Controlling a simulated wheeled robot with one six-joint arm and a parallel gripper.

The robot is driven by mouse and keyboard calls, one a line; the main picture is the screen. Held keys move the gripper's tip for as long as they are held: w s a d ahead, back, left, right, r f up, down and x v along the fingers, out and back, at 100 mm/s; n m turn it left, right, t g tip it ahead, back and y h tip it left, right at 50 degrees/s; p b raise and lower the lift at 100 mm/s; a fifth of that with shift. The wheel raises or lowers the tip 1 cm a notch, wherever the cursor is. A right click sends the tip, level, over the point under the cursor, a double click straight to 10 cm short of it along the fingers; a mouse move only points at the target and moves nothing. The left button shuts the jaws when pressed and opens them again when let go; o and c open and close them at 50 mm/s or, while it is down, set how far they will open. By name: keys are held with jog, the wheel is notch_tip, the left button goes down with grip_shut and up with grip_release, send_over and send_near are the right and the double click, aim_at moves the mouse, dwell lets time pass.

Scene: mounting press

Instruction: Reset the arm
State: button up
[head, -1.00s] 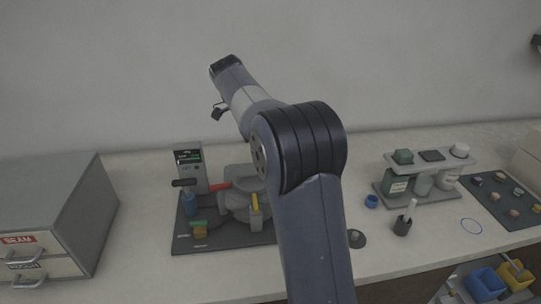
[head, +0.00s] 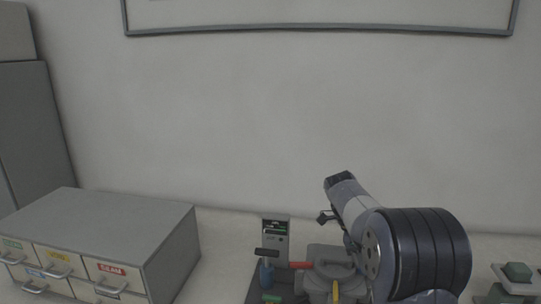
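My arm rises from the lower right of the head view, in front of the mounting press (head: 333,262). It bends at a large dark joint, and its far end reaches up and to the left, above the press. The fingers of my gripper do not show, so its state is hidden.
A grey drawer cabinet (head: 100,232) with labelled drawers stands at the left of the bench. A framed board (head: 320,30) hangs on the wall. The space above the bench is clear.

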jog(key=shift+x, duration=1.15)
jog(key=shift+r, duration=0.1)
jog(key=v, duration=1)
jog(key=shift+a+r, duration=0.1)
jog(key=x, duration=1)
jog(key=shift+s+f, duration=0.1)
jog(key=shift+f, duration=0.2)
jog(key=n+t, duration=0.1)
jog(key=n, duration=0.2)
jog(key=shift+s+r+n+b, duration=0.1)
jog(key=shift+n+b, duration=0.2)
jog(key=shift+b, duration=0.1)
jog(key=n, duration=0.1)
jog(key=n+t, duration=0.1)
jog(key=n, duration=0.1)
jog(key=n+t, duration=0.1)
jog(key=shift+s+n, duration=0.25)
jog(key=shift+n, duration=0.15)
jog(key=shift+p, duration=0.3)
